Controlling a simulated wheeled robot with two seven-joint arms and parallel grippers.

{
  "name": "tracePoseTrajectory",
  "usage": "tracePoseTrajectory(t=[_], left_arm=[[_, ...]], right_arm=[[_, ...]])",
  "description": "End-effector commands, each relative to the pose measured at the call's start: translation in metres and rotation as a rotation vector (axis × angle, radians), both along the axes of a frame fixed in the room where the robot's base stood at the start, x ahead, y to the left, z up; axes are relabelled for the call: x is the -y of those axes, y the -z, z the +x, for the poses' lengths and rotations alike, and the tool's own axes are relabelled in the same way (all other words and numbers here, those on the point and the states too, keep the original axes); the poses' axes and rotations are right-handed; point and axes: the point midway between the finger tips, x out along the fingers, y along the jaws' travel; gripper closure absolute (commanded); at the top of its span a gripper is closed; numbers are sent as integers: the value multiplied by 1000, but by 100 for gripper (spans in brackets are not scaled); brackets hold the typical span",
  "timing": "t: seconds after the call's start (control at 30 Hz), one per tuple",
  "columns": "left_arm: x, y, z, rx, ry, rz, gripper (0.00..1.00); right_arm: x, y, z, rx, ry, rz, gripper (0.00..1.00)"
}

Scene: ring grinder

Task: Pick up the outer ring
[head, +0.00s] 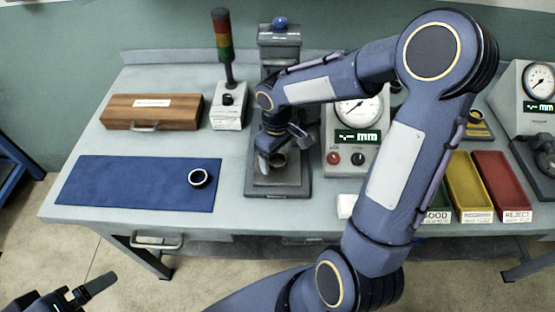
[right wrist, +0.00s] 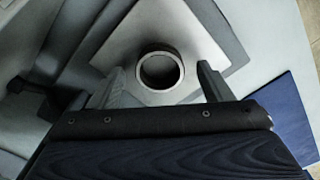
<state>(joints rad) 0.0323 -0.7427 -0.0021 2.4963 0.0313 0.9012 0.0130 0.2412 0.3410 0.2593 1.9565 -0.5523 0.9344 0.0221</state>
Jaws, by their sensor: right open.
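A grey metal ring (right wrist: 161,89) sits on the light plate of the bench machine. It also shows in the head view (head: 278,159), partly hidden by my right gripper. My right gripper (head: 281,152) is open just above this plate. In the right wrist view its two fingers stand apart on either side of the ring, with gaps to it. I cannot tell which ring is the outer one. My left gripper (head: 75,293) is only partly in view at the lower left, off the bench.
The machine's column (head: 279,45) stands behind the plate. A gauge box (head: 345,155) is close on its right. A signal lamp (head: 222,45) and a wooden case (head: 150,110) are left. Green, yellow (head: 468,180) and red (head: 500,180) bins stand right. Most of the mat is clear.

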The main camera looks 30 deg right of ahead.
Motion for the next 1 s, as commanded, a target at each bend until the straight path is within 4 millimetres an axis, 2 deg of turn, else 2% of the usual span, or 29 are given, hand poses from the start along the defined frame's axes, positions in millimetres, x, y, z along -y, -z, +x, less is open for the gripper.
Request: tracePoseTrajectory(t=[0.23,0.27,0.67,1.0], left_arm=[[0,0,0,0,0,0,9],[0,0,0,0,0,0,9],[0,0,0,0,0,0,9],[0,0,0,0,0,0,9]], right_arm=[[0,3,0,0,1,0,27],[0,3,0,0,1,0,30],[0,2,0,0,1,-1,82],[0,-4,1,3,2,-1,83]])
